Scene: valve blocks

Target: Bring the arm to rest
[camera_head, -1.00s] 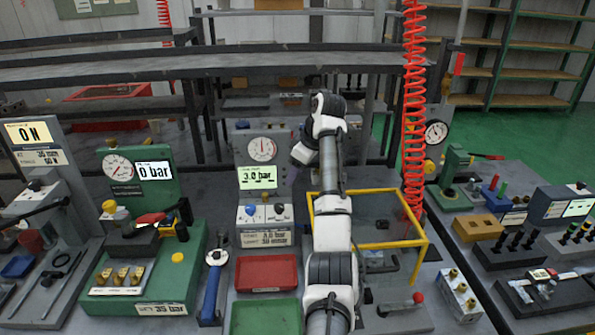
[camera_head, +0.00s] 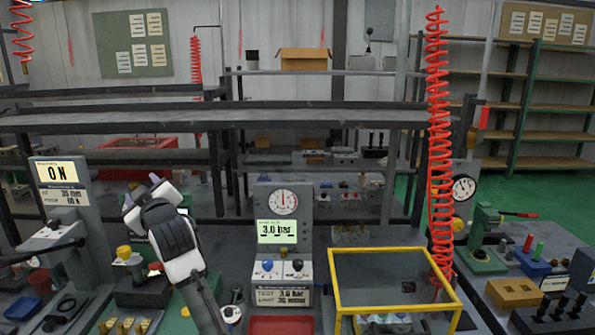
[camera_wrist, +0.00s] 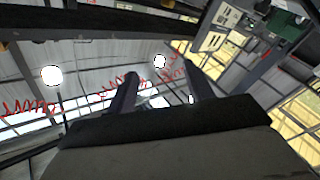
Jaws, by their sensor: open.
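My arm, white and grey, reaches up from the bottom of the head view at left of centre. My gripper (camera_head: 140,191) is at its far end, raised in front of the left-hand benches, and partly hidden behind the white wrist. In the wrist view my gripper (camera_wrist: 160,70) shows two dark fingers standing apart with nothing between them. That view looks up past the fingers towards ceiling lights and red coiled hoses.
A test panel (camera_head: 276,215) reading 3.0 bar stands right of the arm. A yellow frame (camera_head: 395,250) and red coiled hose (camera_head: 439,150) are further right. An ON display panel (camera_head: 68,190) stands left. A dark rack (camera_head: 300,117) crosses behind.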

